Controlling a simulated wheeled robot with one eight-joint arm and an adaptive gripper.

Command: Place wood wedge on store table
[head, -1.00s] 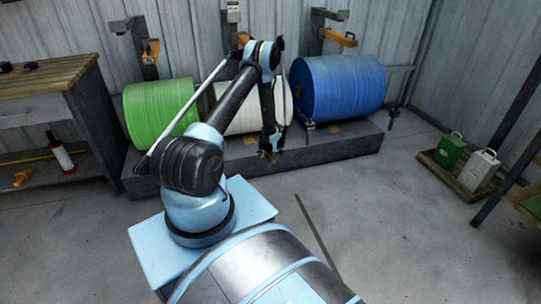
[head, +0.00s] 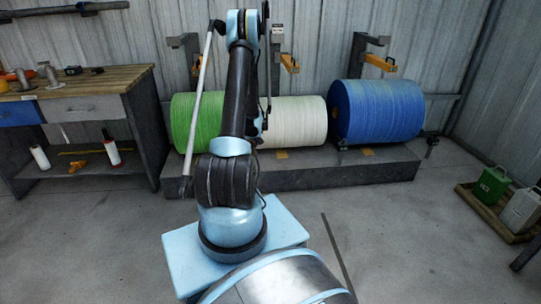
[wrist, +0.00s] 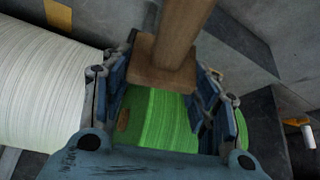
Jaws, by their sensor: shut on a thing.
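In the wrist view, my gripper (wrist: 165,100) is shut on a brown wooden piece, the wood wedge (wrist: 165,78). The wedge has a broad squared end between the fingers and a narrower length rising to the top edge of the picture. The green roll shows beyond the fingers, below the wedge. In the head view my arm hides most of the gripper, and I cannot make out the wedge. A wood-topped bench (head: 95,84) with drawers stands at the left. I cannot tell whether it is the store table.
Green (head: 196,120), white (head: 300,122) and blue (head: 378,110) rolls lie along a low grey plinth (head: 330,172). Metal fittings (head: 47,74) stand on the bench's left part. Green (head: 491,184) and pale (head: 521,208) cans sit on a floor tray at right. Floor between is clear.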

